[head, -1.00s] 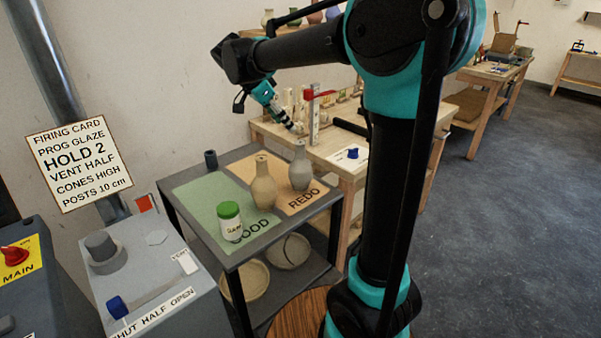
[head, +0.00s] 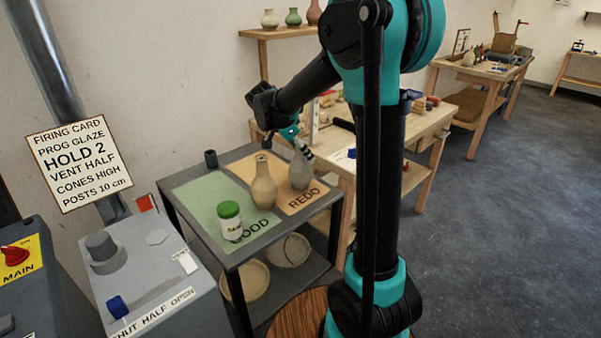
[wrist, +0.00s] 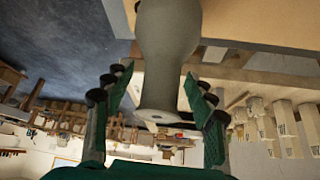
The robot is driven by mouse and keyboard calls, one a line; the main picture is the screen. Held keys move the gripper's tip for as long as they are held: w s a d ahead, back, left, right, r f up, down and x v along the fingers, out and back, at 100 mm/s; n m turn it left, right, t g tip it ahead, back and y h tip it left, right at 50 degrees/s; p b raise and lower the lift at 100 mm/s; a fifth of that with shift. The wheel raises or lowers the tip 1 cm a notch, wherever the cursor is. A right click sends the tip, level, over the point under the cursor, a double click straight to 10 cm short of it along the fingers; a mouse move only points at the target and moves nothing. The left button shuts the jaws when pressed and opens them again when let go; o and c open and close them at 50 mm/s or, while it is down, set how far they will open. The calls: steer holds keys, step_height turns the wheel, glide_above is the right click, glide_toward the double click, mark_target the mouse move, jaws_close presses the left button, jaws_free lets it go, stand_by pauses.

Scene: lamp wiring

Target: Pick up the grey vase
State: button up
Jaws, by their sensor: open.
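The grey vase (head: 300,170) stands upright on the orange REDO area (head: 303,199) of the cart top. In the wrist view the grey vase (wrist: 168,55) shows upside down, its rim end reaching between the open fingers. My gripper (head: 304,150) is at the vase's neck in the head view, and the wrist view shows its two fingers (wrist: 160,95) spread on either side of it, with gaps. The exact contact is hard to tell in the head view. The fingers hold nothing.
A workbench (head: 420,135) with items stands behind.

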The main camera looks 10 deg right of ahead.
steer(key=shift+x, duration=1.15)
jaws_close()
